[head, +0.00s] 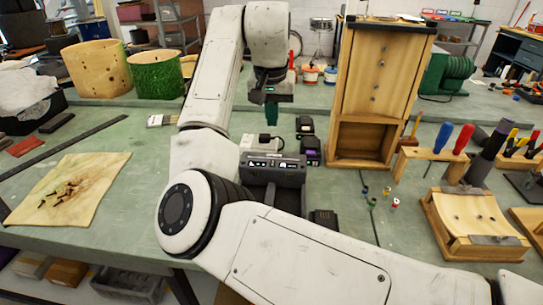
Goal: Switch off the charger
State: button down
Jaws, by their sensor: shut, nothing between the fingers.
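The charger (274,172) is a dark grey box on the green bench, in the middle of the head view. Its upper front panel carries small lit displays or marks, too small to read. I cannot make out the switch. My arm hides the charger's lower part. My gripper (271,117) hangs above and behind the charger in the picture, fingers pointing down. It is shut and empty, apart from the charger.
Black and purple battery-like blocks (310,152) stand right of the charger, and a white box (262,143) behind it. A wooden cabinet (378,90) rises at right. A tool rack (440,155) stands farther right. A stained cloth (68,188) lies left; bench between is mostly clear.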

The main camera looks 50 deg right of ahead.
send_near(274, 166)
jog(key=x, duration=0.5)
jog(key=shift+w+d+f, duration=0.15)
jog(key=shift+w+d, duration=0.05)
jog(key=shift+w, duration=0.15)
jog(key=shift+s+f, duration=0.1)
jog(key=shift+f, duration=0.6)
jog(key=shift+s+a+f+h, duration=0.1)
jog(key=shift+a+f+h, duration=0.05)
jog(key=shift+f+h, duration=0.2)
jog(key=shift+r, duration=0.1)
jog(key=shift+w+d+r+p, duration=0.3)
jog(key=shift+w+d+p, duration=0.2)
jog(key=shift+d+p, duration=0.15)
